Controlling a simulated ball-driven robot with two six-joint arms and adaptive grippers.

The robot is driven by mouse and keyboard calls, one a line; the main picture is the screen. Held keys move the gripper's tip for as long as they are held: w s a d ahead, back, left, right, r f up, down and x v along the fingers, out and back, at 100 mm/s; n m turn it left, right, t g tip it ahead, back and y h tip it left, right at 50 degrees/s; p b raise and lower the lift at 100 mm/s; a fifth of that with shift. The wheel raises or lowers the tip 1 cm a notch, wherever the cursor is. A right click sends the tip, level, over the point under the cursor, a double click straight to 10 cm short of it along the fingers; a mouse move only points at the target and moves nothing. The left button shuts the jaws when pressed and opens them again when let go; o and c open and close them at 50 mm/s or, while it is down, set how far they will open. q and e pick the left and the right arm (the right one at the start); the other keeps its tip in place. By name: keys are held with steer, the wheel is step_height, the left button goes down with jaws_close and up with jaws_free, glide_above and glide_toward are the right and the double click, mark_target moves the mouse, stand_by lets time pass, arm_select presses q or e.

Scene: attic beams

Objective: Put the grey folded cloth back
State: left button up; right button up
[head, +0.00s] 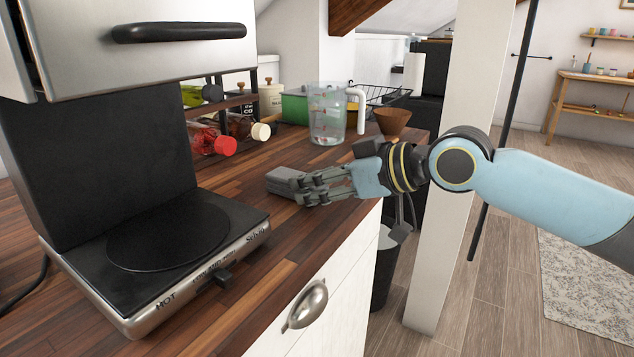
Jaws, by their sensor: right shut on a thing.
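The grey folded cloth (284,181) is a small flat bundle at the fingertips of my right gripper (312,186). My right gripper reaches in from the right, low over the wooden counter (254,183), and is shut on the cloth. The fingers hide part of the cloth. I cannot tell whether the cloth touches the counter. My left gripper is not in view.
A clear measuring jug (327,125) and a brown bowl (391,122) stand behind the gripper. Red-capped jars (212,141) lie on a rack. A white post (470,150) rises behind my right arm. Counter between hot plate and gripper is clear.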

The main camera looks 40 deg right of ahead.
steer(key=shift+f, duration=0.2)
steer(key=o, duration=1)
steer(key=shift+r, duration=0.2)
